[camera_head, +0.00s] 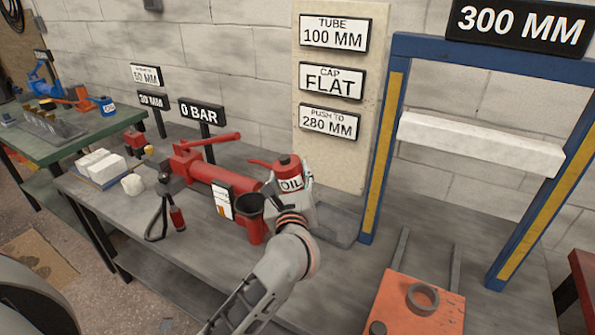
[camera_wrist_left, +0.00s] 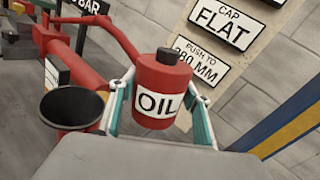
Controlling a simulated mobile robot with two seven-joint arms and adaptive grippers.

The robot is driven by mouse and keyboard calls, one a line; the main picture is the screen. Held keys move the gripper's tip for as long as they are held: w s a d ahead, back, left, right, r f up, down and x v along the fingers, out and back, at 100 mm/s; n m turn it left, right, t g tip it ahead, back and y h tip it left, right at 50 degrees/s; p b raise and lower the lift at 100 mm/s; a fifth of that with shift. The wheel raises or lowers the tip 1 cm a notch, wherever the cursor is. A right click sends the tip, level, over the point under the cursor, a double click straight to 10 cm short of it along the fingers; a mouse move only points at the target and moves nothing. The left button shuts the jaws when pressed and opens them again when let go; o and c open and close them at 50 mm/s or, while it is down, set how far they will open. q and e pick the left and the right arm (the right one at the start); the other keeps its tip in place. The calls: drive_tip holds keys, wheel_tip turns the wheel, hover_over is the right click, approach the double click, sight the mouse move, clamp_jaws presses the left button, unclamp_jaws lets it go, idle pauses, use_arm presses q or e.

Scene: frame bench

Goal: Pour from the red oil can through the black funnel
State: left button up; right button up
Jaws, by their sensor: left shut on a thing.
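The red oil can (camera_head: 290,170) has a white OIL label, a dark cap and a thin red spout pointing left. My left gripper (camera_head: 291,187) is shut on it, and the can looks close to upright. In the left wrist view the can (camera_wrist_left: 160,78) sits between the two fingers (camera_wrist_left: 160,112). The black funnel (camera_head: 250,204) stands just left of the can, on a red part of the pump at the bench. In the left wrist view the funnel's dark round mouth (camera_wrist_left: 72,107) is left of the can. The spout reaches over toward the pump, above and behind the funnel. My right gripper is not in view.
The red hand pump (camera_head: 210,172) lies along the grey bench (camera_head: 190,262). A blue press frame (camera_head: 383,150) stands at right. An orange block (camera_head: 415,305) with a ring is in front of it. White blocks (camera_head: 100,167) and a rag lie at left.

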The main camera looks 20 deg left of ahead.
use_arm(q)
drive_tip(key=shift+d+f+n+b, duration=0.25)
drive_tip(key=shift+f+n+b, duration=0.3)
drive_tip(key=shift+n+b, duration=0.85)
drive_tip(key=shift+b, duration=0.25)
drive_tip(key=shift+w+d+f+n+b, duration=0.1)
drive_tip(key=shift+d+n+b, duration=0.1)
drive_tip(key=shift+n+b, duration=0.55)
drive_tip(key=shift+f+n, duration=0.1)
drive_tip(key=shift+n, duration=0.25)
drive_tip(key=shift+b, duration=0.5)
drive_tip(key=shift+n, duration=0.4)
drive_tip(key=shift+r, duration=0.35)
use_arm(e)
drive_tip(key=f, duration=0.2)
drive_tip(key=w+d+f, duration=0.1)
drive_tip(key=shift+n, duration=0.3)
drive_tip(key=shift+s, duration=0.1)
